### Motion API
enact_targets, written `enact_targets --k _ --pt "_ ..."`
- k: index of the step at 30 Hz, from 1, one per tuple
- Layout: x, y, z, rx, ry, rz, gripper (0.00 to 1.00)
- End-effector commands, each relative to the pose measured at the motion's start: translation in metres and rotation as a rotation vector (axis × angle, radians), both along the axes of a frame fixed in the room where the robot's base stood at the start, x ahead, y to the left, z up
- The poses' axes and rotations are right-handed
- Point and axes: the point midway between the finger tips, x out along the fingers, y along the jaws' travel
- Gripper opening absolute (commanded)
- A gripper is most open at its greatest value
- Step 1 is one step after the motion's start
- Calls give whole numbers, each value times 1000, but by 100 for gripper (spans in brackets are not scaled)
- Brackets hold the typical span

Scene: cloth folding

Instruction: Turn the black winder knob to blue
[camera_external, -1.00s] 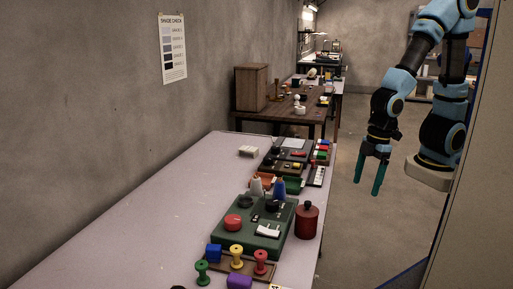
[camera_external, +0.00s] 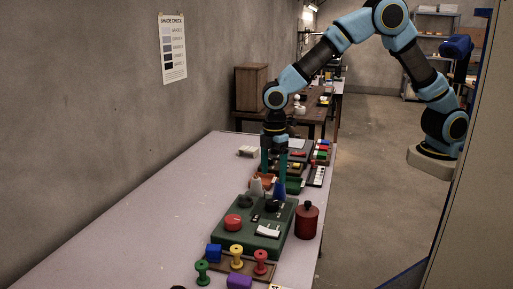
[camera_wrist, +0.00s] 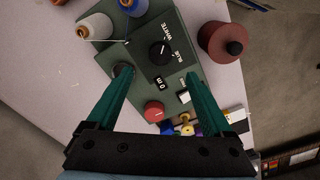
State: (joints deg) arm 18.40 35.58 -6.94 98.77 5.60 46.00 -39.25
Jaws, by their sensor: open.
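The black winder knob (camera_wrist: 160,53) sits on a raised dark block of the green machine (camera_external: 222,243), between labels reading BLUE and WHITE. Its pale pointer mark is small, and I cannot tell surely which label it faces. In the external view the knob (camera_external: 272,205) is near the far end of the machine. My gripper (camera_external: 274,180) points down above that end, its green fingers apart. In the wrist view my open gripper (camera_wrist: 157,74) has nothing between its fingertips, and the knob shows beyond them. The gripper looks clear of the knob.
A white spool (camera_wrist: 95,27) and a blue spool (camera_wrist: 133,5) stand behind the knob. A red button (camera_wrist: 154,111) and a white switch (camera_wrist: 184,97) are nearer. A red canister (camera_external: 306,221) stands right of the machine.

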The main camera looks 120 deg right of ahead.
Motion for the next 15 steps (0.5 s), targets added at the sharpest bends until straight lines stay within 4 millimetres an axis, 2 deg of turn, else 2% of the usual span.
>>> enact_targets --k 9,15 --pt "-2 2 -56 2 5 -1 85" --pt "-1 1 -85 0 3 -1 85"
